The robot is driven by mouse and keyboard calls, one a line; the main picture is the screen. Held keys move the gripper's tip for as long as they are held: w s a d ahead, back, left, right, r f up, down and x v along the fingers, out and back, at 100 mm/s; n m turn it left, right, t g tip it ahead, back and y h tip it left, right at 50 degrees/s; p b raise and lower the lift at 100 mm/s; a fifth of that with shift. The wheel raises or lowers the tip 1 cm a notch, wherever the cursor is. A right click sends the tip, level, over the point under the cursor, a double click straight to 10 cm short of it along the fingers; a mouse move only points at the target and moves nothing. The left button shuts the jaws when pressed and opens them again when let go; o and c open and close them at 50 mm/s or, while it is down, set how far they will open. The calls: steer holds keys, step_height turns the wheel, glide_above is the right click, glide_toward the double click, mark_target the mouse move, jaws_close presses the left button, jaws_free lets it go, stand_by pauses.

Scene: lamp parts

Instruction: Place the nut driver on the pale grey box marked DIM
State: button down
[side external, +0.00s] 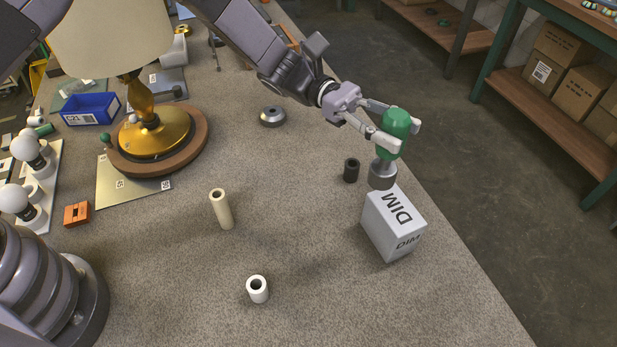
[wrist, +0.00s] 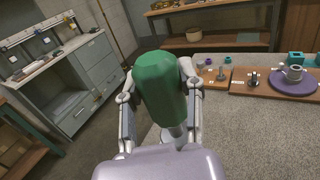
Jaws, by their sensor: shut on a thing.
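The nut driver (side external: 395,132) has a green handle and a grey metal lower end. My gripper (side external: 398,135) is shut on its green handle and holds it nearly upright. In the side view its grey end (side external: 382,174) overlaps the far edge of the pale grey box marked DIM (side external: 394,222); I cannot tell whether they touch. The box stands on the table near its right edge, with DIM on its top and front. In the wrist view the green handle (wrist: 162,88) fills the space between the fingers, and the box is hidden.
A black cylinder (side external: 351,170) stands just left of the box. A cream tube (side external: 221,209), a white ring (side external: 257,289) and a grey round part (side external: 272,116) stand on the table (side external: 310,240). A lamp (side external: 152,140) is at left. The table's right edge is close.

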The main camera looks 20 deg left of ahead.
steer(key=w+d+f, duration=0.3)
steer(key=f, duration=0.6)
steer(key=shift+d, duration=0.3)
steer(key=c, duration=0.7)
jaws_free()
steer(key=shift+f, duration=0.1)
